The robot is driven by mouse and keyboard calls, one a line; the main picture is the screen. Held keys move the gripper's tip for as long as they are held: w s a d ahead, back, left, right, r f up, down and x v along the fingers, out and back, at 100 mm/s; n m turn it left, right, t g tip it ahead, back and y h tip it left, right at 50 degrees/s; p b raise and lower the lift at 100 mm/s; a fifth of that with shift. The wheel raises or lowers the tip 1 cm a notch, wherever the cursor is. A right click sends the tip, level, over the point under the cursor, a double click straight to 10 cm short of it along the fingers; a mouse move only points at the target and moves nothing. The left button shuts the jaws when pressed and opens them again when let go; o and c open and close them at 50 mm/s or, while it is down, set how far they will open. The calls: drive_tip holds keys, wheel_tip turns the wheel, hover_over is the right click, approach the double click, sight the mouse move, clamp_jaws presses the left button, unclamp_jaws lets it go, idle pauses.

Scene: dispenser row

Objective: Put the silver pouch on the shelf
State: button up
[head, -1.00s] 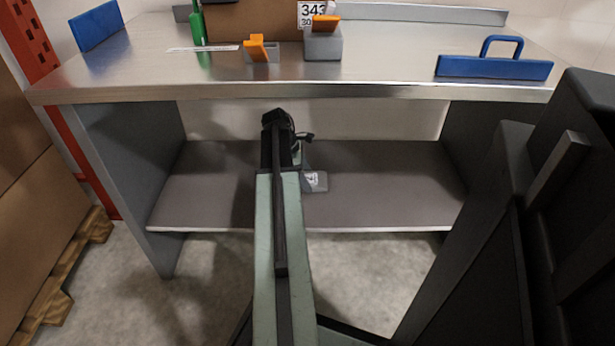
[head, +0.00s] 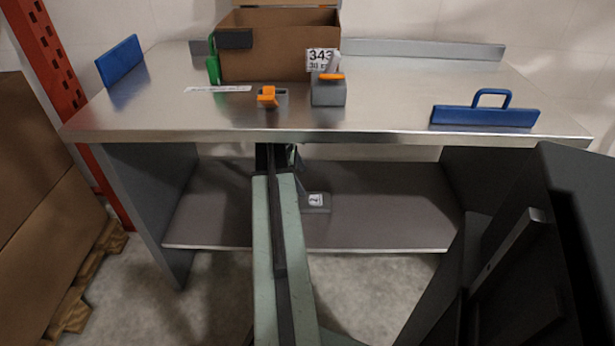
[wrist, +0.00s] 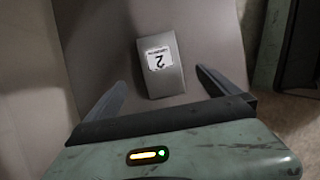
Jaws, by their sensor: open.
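The gripper is open and empty. I cannot tell how high it is above the shelf. In the head view the end of my arm is partly hidden under the tabletop edge, just left of the pouch.
The table's front edge overhangs the shelf. Cartons (head: 40,190) stand at the left.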

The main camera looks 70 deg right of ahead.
drive_tip(key=shift+w+a+r, duration=0.1)
drive_tip(key=shift+w+r, duration=0.2)
drive_tip(key=shift+r, duration=0.35)
drive_tip(key=w+a+f+m+t, duration=0.1)
drive_tip(key=w+a, duration=1)
drive_tip(key=a, duration=0.3)
drive_tip(key=w+a+m+t, duration=0.1)
drive_tip(key=w+a+t, duration=0.1)
drive_tip(key=w+a, duration=1.05)
drive_tip(key=w+a+m+t+y, duration=0.1)
drive_tip(key=w+a+m, duration=0.1)
drive_tip(key=a, duration=3.2)
drive_tip(key=shift+w+a+f+y, duration=0.3)
drive_tip(key=shift+a+f, duration=0.1)
